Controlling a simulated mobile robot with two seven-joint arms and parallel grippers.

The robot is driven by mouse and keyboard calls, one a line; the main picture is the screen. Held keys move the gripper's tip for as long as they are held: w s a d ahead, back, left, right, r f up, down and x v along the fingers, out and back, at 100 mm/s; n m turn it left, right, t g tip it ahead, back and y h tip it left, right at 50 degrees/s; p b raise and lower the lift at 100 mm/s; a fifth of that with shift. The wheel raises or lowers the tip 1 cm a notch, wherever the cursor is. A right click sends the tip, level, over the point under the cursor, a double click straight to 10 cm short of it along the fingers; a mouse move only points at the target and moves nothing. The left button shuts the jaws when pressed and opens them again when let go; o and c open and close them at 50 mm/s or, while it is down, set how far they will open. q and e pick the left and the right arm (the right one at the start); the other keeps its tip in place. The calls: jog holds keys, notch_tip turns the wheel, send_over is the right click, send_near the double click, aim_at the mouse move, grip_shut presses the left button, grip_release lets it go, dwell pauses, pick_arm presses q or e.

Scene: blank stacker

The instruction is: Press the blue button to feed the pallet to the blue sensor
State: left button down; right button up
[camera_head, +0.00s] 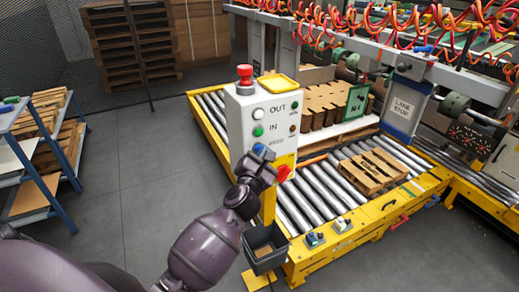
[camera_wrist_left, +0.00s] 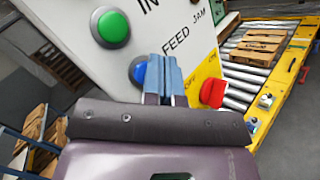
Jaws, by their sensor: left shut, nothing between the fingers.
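The blue button (camera_head: 259,148) is on the white control box (camera_head: 238,115), low on its face beside the word FEED; it also shows in the left wrist view (camera_wrist_left: 137,70). My left gripper (camera_head: 266,157) is shut and empty in front of the box. In the wrist view its fingertips (camera_wrist_left: 163,62) overlap the button's right edge; I cannot tell whether they touch it. The wooden pallet (camera_head: 372,172) lies on the rollers to the right of the box. My right gripper is not in view.
A green button (camera_head: 257,131) is above the blue one, and a red switch (camera_head: 283,173) is at lower right. A red emergency stop (camera_head: 244,74) tops the box. A dark bin (camera_head: 265,248) hangs below. A blue shelf (camera_head: 38,165) stands left, with clear floor between.

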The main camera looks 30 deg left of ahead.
pick_arm(q)
jog(key=shift+w+a, duration=0.1)
jog(key=shift+a, duration=0.15)
dwell(0.4)
dwell(0.3)
jog(key=s+d+p, duration=0.1)
jog(key=s+d, duration=0.2)
jog(key=d, duration=0.2)
jog(key=shift+s+d, duration=0.25)
jog(key=shift+d, duration=0.1)
dwell(1.0)
dwell(1.0)
